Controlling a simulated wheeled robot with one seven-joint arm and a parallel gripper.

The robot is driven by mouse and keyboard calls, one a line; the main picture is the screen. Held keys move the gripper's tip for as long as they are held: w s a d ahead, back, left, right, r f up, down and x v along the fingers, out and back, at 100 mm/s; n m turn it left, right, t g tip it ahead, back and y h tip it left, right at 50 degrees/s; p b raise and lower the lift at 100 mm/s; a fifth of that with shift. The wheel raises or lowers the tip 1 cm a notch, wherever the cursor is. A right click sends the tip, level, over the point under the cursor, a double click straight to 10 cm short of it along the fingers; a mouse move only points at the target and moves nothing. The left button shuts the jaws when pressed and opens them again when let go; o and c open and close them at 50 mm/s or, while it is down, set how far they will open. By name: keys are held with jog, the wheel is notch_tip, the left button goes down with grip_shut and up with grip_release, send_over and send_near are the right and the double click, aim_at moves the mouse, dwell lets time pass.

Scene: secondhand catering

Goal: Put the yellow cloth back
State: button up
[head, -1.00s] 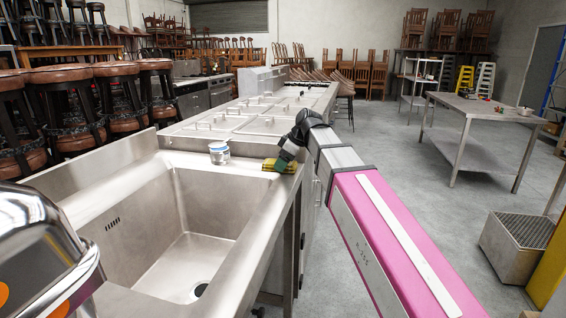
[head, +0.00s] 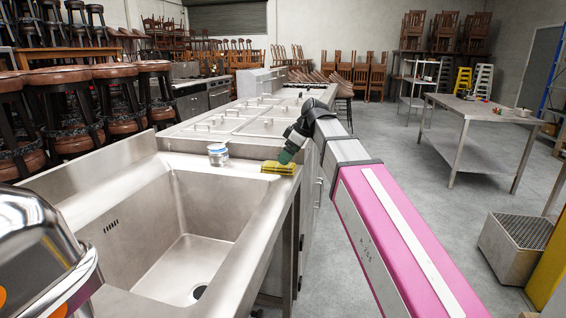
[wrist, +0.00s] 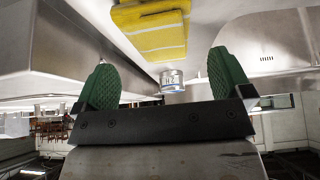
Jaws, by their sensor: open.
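The yellow cloth (head: 281,168) lies folded on the steel rim at the far right corner of the sink. It also shows at the top of the wrist view (wrist: 152,30). My gripper (head: 286,156) is just above the cloth, with its green fingertips pointing down at it. In the wrist view my gripper (wrist: 166,78) has its two green fingers wide apart, with no cloth between them. The cloth lies beyond the fingertips there. The far fingertip is hidden in the head view.
A small white and blue tin (head: 218,154) stands on the rim left of the cloth. The deep sink (head: 190,250) is in front. Lidded steel units (head: 230,120) continue behind. A steel table (head: 475,108) stands at the right across open floor.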

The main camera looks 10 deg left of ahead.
jog(key=v, duration=0.8)
jog(key=d+f+m+h, duration=0.1)
jog(key=d+f+m, duration=0.3)
jog(key=d+f, duration=0.55)
jog(key=d+f+m+h, duration=0.2)
jog(key=d+f+m, duration=0.25)
jog(key=f, duration=1.05)
jog(key=s+d+f+m+h, duration=0.1)
jog(key=s+d+f+m, duration=0.3)
jog(key=d+f, duration=0.3)
jog(key=s+d+f+m+h, duration=0.2)
jog(key=s+d+f+m, duration=0.2)
jog(key=f, duration=1.1)
jog(key=s+d, duration=0.2)
jog(key=d, duration=0.2)
jog(key=shift+s+m+g, duration=0.3)
jog(key=shift+s+m, duration=0.05)
jog(key=shift+s, duration=0.05)
jog(key=shift+f, duration=0.1)
